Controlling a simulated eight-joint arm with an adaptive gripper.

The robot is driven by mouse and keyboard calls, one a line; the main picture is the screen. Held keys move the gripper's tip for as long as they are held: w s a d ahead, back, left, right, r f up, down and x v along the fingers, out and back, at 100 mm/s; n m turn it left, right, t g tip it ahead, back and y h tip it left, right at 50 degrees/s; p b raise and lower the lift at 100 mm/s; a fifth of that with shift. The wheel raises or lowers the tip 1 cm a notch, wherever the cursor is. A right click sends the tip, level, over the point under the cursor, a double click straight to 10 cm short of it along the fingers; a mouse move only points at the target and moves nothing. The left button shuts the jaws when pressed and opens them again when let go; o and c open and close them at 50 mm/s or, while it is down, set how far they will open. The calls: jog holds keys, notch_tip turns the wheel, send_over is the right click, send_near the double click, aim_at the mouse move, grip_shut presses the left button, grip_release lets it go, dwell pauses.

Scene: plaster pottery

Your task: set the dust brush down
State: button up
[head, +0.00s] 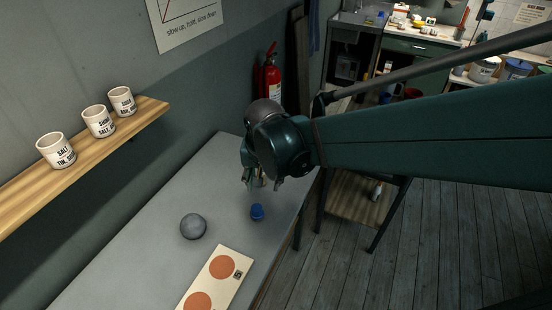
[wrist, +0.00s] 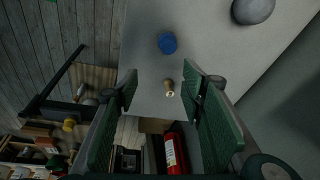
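My gripper (head: 264,184) hangs over the far end of the grey table. In the wrist view its two green fingers (wrist: 160,76) are wide apart. A small tan object with a pale end (wrist: 169,88), perhaps the dust brush, shows between them near the table's edge. There is a gap on both sides of it, so nothing grips it. In the head view the tan object (head: 262,180) is partly hidden by the gripper. I cannot make out bristles.
A small blue cup-like object (head: 257,212) and a grey ball (head: 193,226) are on the table (head: 130,240). A pale board with orange discs (head: 243,262) lies in front. A wall shelf (head: 80,165) holds labelled pots. A fire extinguisher (head: 272,80) stands beyond the table.

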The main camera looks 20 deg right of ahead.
jog(key=s+d+r+n+t, duration=0.4)
jog(key=s+r+n, duration=0.2)
jog(key=s, duration=0.6)
jog(key=shift+d+r+y, duration=0.2)
jog(key=shift+r+y, duration=0.1)
jog(key=shift+r, duration=1.1)
